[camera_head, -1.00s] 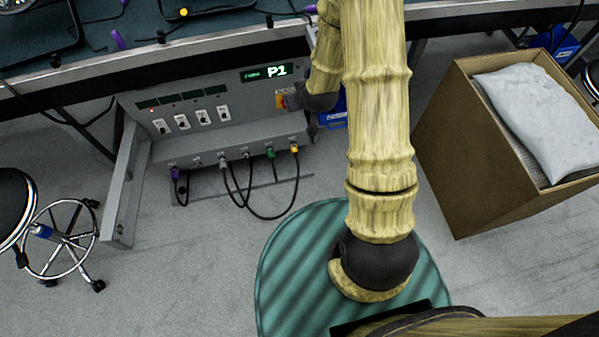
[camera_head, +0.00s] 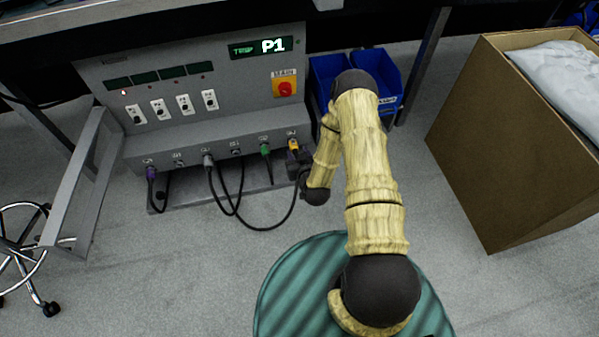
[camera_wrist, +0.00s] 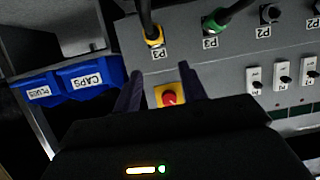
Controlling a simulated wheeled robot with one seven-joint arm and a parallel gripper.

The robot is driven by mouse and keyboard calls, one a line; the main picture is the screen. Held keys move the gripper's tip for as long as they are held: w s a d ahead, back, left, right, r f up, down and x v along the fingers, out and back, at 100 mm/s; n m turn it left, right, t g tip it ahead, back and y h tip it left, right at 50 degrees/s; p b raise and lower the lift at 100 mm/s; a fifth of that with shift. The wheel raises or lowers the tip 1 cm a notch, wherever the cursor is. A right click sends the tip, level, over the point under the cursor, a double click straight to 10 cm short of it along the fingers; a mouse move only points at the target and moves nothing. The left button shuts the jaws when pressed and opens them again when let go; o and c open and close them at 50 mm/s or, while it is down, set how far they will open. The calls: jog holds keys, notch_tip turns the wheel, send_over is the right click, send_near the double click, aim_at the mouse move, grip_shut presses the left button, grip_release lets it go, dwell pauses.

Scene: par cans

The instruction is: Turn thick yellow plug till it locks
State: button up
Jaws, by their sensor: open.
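The thick yellow plug (camera_head: 293,146) sits in the right end socket of the grey panel's lower ledge, with a black cable on it. In the wrist view the yellow plug (camera_wrist: 154,38) is at the top centre, beyond my fingertips. My gripper (camera_wrist: 160,80) is open, its two dark fingers apart with nothing between them. In the head view my gripper (camera_head: 303,170) is a dark shape just below and right of the plug, partly hidden by my wrist. I cannot tell there whether it touches the plug or cable.
A green plug (camera_head: 265,148) is left of the yellow one, with grey and purple plugs farther left. A red main switch (camera_head: 285,88) is above. Blue bins (camera_head: 372,68) stand behind my arm. A cardboard box (camera_head: 500,150) is at the right. Floor in front is open.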

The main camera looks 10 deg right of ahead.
aim_at(295, 151)
jog(key=f, duration=0.1)
jog(key=s+f, duration=0.1)
jog(key=f, duration=0.1)
jog(key=shift+d+b, duration=0.1)
jog(key=shift+b, duration=0.25)
jog(key=shift+w, duration=0.1)
jog(key=shift+b+x, duration=1.05)
jog(key=shift+x, duration=0.2)
jog(key=shift+o, duration=0.8)
jog(key=s+f+t+b, duration=0.1)
jog(key=t+b, duration=0.1)
jog(key=s+f+t+b, duration=0.1)
jog(key=t+b, duration=0.1)
jog(key=b, duration=0.1)
jog(key=shift+s+d+f, duration=0.1)
jog(key=shift+s+f, duration=0.1)
jog(key=shift+f, duration=0.05)
